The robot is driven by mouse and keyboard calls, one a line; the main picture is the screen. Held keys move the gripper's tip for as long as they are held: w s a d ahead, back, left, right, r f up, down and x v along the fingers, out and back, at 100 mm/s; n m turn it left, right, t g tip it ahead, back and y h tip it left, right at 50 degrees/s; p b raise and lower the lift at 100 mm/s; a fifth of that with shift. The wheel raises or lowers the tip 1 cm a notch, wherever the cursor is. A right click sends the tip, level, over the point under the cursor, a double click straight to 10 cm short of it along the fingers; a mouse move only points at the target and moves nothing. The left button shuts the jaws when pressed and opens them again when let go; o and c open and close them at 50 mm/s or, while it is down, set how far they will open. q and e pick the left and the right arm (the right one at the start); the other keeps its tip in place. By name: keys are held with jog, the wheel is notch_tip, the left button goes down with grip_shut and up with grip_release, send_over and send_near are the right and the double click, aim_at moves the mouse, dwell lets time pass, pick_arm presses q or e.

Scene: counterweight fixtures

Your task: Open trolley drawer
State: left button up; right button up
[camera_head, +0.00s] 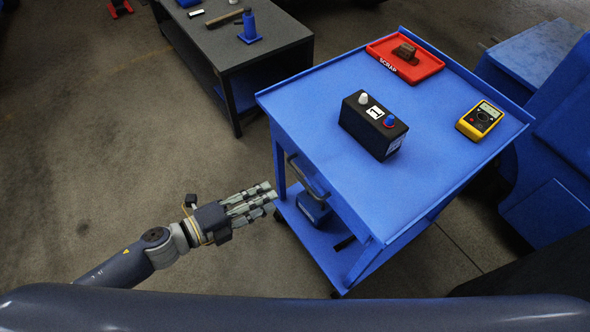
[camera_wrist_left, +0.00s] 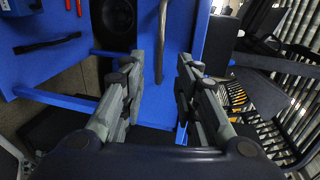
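The blue trolley (camera_head: 440,70) stands right of centre in the head view. Its drawer front (camera_head: 346,213) is on the side facing my left arm and looks flush with the body. A dark curved handle (camera_head: 303,178) is on that front. My left gripper (camera_head: 272,193) is a little left of the handle and apart from it, pointing toward the trolley. In the left wrist view, the fingers (camera_wrist_left: 171,75) are spread with a gap and nothing between them. My right gripper is not in view.
On the trolley top are a black box (camera_head: 373,125), a red scrap tray (camera_head: 428,72) holding a brown piece (camera_head: 404,51), and a yellow multimeter (camera_head: 480,119). A blue item (camera_head: 314,208) sits on the lower shelf. A dark table (camera_head: 265,65) stands behind. Floor at left is clear.

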aim_at(301, 181)
pick_arm(q)
jog(key=p+x, duration=0.1)
jog(key=x, duration=0.8)
jog(key=shift+d+r, duration=0.1)
jog(key=shift+w+d, duration=0.35)
jog(key=shift+d, duration=0.05)
jog(key=shift+f, duration=0.2)
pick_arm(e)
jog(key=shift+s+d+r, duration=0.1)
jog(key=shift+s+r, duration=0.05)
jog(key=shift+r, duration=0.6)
pick_arm(q)
grip_shut()
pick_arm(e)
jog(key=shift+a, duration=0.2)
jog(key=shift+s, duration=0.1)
